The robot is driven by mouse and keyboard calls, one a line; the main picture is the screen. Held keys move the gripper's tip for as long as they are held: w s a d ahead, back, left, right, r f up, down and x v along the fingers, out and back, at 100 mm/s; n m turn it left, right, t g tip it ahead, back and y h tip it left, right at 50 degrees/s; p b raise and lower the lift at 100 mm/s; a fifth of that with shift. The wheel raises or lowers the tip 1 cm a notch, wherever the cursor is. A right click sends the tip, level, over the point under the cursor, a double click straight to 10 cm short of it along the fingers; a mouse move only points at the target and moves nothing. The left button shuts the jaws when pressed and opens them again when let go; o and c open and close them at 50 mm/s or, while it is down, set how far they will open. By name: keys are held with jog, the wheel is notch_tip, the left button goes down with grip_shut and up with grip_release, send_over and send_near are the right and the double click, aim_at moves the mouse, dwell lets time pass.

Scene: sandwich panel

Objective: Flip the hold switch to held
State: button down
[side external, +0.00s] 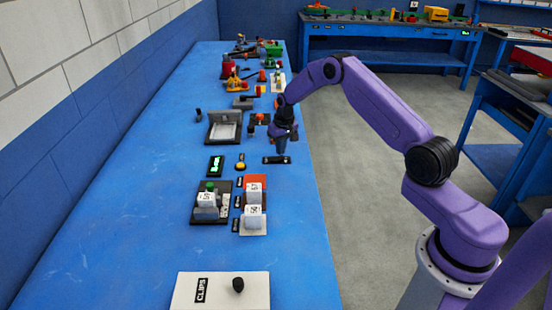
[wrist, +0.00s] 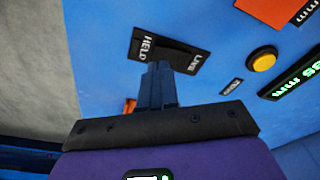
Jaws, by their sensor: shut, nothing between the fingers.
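The hold switch (wrist: 178,45) is a black rocker on a black plate with white lettering, HELD at its left end and LIVE at its right in the wrist view. In the side external view its plate (side external: 276,160) lies on the blue bench near the right edge. My gripper (wrist: 158,68) is shut and empty. Its fingertips overlap the plate's lower edge in the wrist view, between the two words. In the side external view my gripper (side external: 281,150) points down just above the plate. I cannot tell whether it touches the rocker, or which way the rocker is tipped.
A yellow button (wrist: 262,60) and a green-lit display (wrist: 302,75) sit beside the switch. White blocks stand on a dark fixture (side external: 225,213) and a pale tray (side external: 262,229) nearer the camera. A grey tray fixture (side external: 224,130) stands behind. The bench's left side (side external: 130,190) is clear.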

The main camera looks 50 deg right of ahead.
aim_at(281, 158)
jog(key=shift+f, duration=0.85)
dwell(1.0)
jog(key=shift+r, duration=3.5)
